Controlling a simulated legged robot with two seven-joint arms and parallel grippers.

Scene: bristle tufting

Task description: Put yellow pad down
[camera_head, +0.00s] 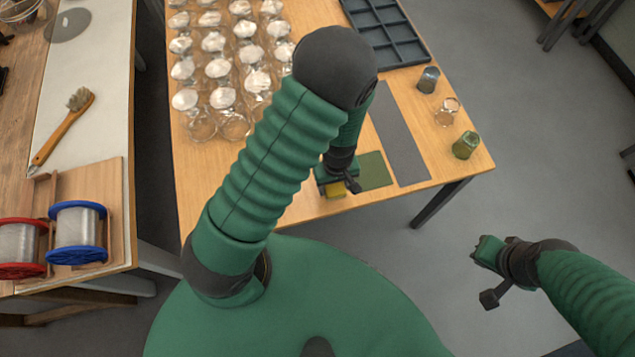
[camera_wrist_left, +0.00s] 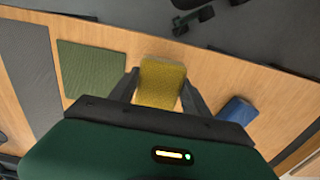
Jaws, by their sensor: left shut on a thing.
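The yellow pad (camera_wrist_left: 161,84) is a small textured block between the two fingers of my left gripper (camera_wrist_left: 160,98), which is shut on it. In the head view, the yellow pad (camera_head: 336,190) shows only partly beneath my left gripper (camera_head: 338,184), near the front edge of the wooden table (camera_head: 290,205). Whether the pad touches the table is hard to tell. A flat green mat (camera_head: 374,170) lies just right of the gripper; it also shows left of the pad in the wrist view (camera_wrist_left: 91,70).
A blue block (camera_wrist_left: 238,109) lies right of the pad in the wrist view. A grey strip (camera_head: 398,135) lies beyond the green mat. Several glasses (camera_head: 220,70) fill the table's left; a dark compartment tray (camera_head: 385,32) is at the back.

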